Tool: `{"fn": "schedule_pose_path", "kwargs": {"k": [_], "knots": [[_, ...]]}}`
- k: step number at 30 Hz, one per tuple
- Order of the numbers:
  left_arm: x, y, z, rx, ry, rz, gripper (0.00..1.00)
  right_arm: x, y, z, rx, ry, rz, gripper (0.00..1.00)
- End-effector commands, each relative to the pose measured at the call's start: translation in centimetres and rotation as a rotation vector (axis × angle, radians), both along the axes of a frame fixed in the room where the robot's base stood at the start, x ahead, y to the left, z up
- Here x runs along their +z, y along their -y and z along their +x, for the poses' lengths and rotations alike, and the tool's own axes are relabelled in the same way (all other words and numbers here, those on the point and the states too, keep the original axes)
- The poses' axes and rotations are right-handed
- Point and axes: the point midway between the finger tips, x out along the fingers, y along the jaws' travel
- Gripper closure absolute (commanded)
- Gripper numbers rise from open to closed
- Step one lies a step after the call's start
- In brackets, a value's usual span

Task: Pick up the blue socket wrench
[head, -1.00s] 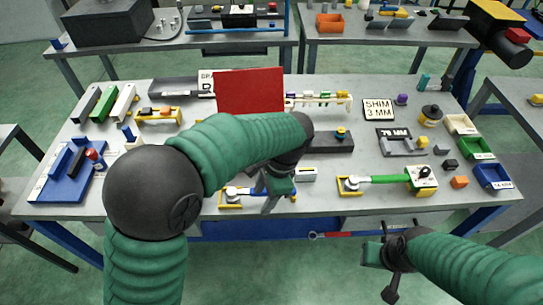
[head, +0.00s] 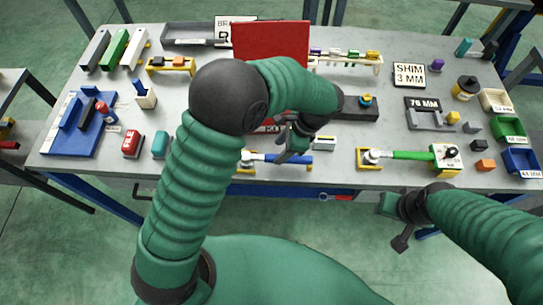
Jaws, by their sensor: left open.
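The blue socket wrench (head: 271,157) lies level near the front edge of the table, its metal head at the left in a yellow holder (head: 245,168) and its handle end at another yellow support. My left gripper (head: 291,153) is open, pointing down over the middle of the blue handle and hiding part of it. I cannot tell whether the fingers straddle or touch the handle. My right gripper (head: 396,222) hangs in front of the table, below the green-handled wrench (head: 410,155), away from the blue one; its jaw opening is unclear.
A red panel (head: 270,55) stands behind my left forearm. A grey block with a knob (head: 352,108) lies behind the wrench. A red box (head: 131,144) and a teal box (head: 160,145) stand left. A red-ended wrench (head: 328,197) shows below the table edge.

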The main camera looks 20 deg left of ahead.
Motion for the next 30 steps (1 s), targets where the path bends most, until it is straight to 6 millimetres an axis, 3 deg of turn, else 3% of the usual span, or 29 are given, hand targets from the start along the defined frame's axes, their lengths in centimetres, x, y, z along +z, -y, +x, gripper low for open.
{"fn": "schedule_pose_path", "kwargs": {"k": [7,15,26,30], "knots": [[-3.8,-1.2,-1.2,0.000,-0.002,0.004,0.51,0.6,0.0,0.0,0.000,0.000,0.000,0.64],[-4.5,-1.4,-1.2,0.000,0.000,0.003,0.51,0.6,0.0,0.0,0.000,0.000,0.000,0.64],[-4.4,-1.4,-1.2,0.001,0.000,0.003,0.98,0.6,0.0,0.0,0.000,0.000,0.000,0.64],[-4.4,-1.4,-1.1,0.001,0.000,0.003,1.00,0.6,0.0,0.0,0.000,0.000,0.000,0.64]]}}
